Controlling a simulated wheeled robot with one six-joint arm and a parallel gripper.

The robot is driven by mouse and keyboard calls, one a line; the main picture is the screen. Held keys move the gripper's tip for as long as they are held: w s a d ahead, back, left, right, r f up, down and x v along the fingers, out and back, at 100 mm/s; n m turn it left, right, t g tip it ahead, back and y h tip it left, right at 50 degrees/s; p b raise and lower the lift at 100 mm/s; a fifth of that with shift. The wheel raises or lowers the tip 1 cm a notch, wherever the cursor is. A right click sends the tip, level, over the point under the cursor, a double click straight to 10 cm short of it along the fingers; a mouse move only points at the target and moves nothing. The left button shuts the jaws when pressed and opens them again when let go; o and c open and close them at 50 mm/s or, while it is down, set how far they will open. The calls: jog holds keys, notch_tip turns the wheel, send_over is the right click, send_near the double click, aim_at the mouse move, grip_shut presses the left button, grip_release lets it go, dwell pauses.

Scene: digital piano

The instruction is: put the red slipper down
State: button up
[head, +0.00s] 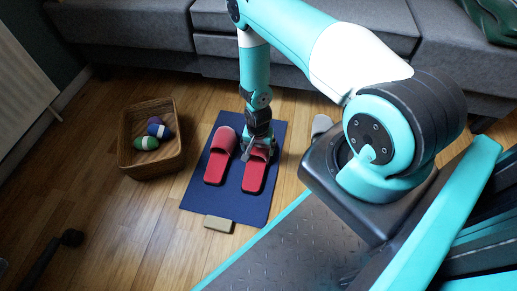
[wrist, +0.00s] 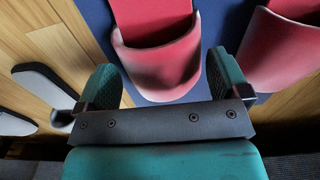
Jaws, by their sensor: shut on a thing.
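My gripper (head: 258,146) is shut on the toe end of a red slipper (head: 254,175), with one finger at each side of its strap. The slipper lies flat over the dark blue mat (head: 232,202); whether its sole touches the mat I cannot tell. In the wrist view my gripper (wrist: 162,80) spans the strap of this red slipper (wrist: 160,62). A second red slipper (head: 219,156) lies on the mat just to the left, apart and roughly parallel. It also shows at the right of the wrist view (wrist: 284,52).
A wooden basket (head: 137,172) with several rolled items (head: 158,129) stands left of the mat. A small tan block (head: 218,223) is at the mat's front edge. A grey slipper (head: 321,125) is right of the mat. A grey sofa (head: 130,28) stands behind.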

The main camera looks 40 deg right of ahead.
jog(key=shift+r, duration=0.1)
jog(key=o, duration=0.6)
jog(key=w+a+r+n+y+p, duration=0.15)
jog(key=r+p, duration=0.25)
jog(key=r, duration=0.8)
jog(key=w+a+r+n+h+p, duration=0.1)
jog(key=w+a+r+p, duration=0.2)
jog(key=r, duration=0.8)
jog(key=s+a+r+n+y, duration=0.15)
jog(key=a+r, duration=0.25)
jog(key=r, duration=0.5)
jog(key=a+r+n+y, duration=0.1)
jog(key=a+r+n, duration=0.2)
jog(key=a+r, duration=0.35)
jog(key=s+a+r+n, duration=0.2)
jog(key=s+r+n, duration=0.3)
jog(key=s+r, duration=0.4)
jog(key=s+a+r+n+y, duration=0.1)
jog(key=s+a+r+n, duration=0.2)
jog(key=s+r, duration=0.7)
jog(key=n, duration=0.2)
jog(key=shift+s+a+n, duration=0.15)
jog(key=shift+a+n, duration=0.1)
jog(key=shift+n, duration=0.05)
